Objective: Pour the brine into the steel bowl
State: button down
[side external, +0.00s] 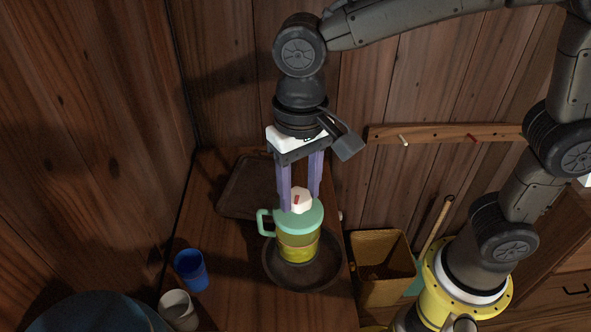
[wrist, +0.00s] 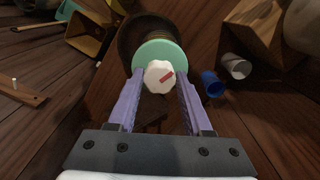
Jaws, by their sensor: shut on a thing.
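A jug (side external: 298,240) with a mint-green lid, a green side handle and yellow liquid in its lower part is upright below my gripper (side external: 299,200). My gripper points down, its purple fingers shut on the white lid knob (side external: 301,203), which has a red mark. In the wrist view the knob (wrist: 158,77) sits between the fingertips, over the round green lid (wrist: 158,52). A dark round bowl (side external: 328,277) shows around the jug's base; I cannot tell whether the jug rests in it or hangs above. Whether it is the steel bowl is unclear.
A blue cup (side external: 191,270) and a whitish cup (side external: 178,309) stand left of the jug. A dark tray (side external: 240,190) lies behind it. A yellowish bin (side external: 381,265) is at the right. A large dark-blue round thing (side external: 85,315) fills the lower left corner. Wooden walls stand close behind.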

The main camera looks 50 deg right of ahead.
aim_at(302, 211)
jog(key=shift+s+a, duration=0.35)
jog(key=shift+s, duration=0.15)
jog(key=shift+s+f, duration=0.1)
jog(key=shift+f, duration=2.35)
jog(key=shift+w+d+r+g+y, duration=0.2)
jog(key=shift+w+d+g+y, duration=0.15)
jog(key=shift+y, duration=0.35)
jog(key=d+g+y, duration=0.1)
jog(key=y, duration=0.1)
jog(key=w+d+f+g+y, duration=0.1)
jog(key=y, duration=0.1)
jog(key=d+f+g+y, duration=0.1)
jog(key=y, duration=0.1)
jog(key=shift+w+d+g, duration=0.2)
jog(key=shift+w+g, duration=0.05)
jog(key=shift+w, duration=0.1)
jog(key=d+f+g+y, duration=0.1)
jog(key=y, duration=0.1)
jog(key=w+d+f+g+y, duration=0.1)
jog(key=y, duration=0.1)
jog(key=g+y, duration=0.1)
jog(key=shift+w+d+f+y, duration=0.25)
jog(key=shift+d+f+y, duration=0.15)
